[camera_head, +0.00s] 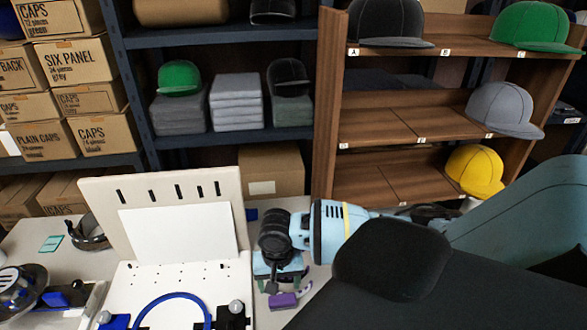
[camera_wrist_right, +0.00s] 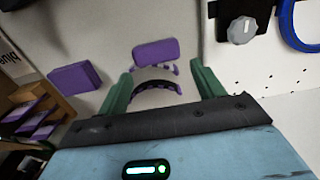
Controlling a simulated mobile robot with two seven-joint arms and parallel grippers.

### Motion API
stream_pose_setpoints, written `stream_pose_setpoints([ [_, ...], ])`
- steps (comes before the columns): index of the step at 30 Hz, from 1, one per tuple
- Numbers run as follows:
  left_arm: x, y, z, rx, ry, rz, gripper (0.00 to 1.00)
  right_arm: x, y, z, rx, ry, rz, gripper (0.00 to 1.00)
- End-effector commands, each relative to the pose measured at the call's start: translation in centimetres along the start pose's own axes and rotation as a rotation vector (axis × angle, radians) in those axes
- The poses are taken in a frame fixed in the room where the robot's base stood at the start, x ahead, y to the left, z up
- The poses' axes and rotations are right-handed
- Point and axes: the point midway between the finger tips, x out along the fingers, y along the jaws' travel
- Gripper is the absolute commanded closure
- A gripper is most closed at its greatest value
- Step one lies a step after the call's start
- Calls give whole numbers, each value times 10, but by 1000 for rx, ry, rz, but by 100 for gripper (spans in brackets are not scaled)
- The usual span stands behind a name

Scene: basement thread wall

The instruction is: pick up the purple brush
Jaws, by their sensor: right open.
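A purple block-shaped piece, which looks like the purple brush (camera_head: 283,300), lies on the light worktop just in front of my right gripper (camera_head: 280,279). In the wrist view the purple brush (camera_wrist_right: 155,51) lies just beyond the gap between the green fingertips of my right gripper (camera_wrist_right: 163,80). The fingers are apart and hold nothing. A dark curved piece with purple edges (camera_wrist_right: 157,86) shows between the fingers; I cannot tell if it belongs to the brush. My left gripper is not in view.
A second purple block (camera_wrist_right: 75,78) lies beside the fingers. A white pegboard (camera_head: 185,285) with a blue hoop (camera_head: 172,299) stands left of my right gripper. A wooden cap shelf (camera_head: 327,120) stands behind. Cardboard boxes (camera_head: 72,65) fill the far left.

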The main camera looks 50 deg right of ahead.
Motion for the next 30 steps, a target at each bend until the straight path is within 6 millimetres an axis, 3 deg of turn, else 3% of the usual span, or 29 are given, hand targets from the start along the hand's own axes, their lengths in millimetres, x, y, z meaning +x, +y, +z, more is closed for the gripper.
stream_pose_setpoints([
  [1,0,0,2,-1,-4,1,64,6,0,1,0,-3,2,26],
  [6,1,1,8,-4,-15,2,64,23,1,2,0,-4,3,6],
  [13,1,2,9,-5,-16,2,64,30,2,3,0,-3,3,6],
  [24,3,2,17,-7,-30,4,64,74,7,9,0,-4,3,6],
  [30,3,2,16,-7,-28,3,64,76,6,8,-1,-1,0,6],
])
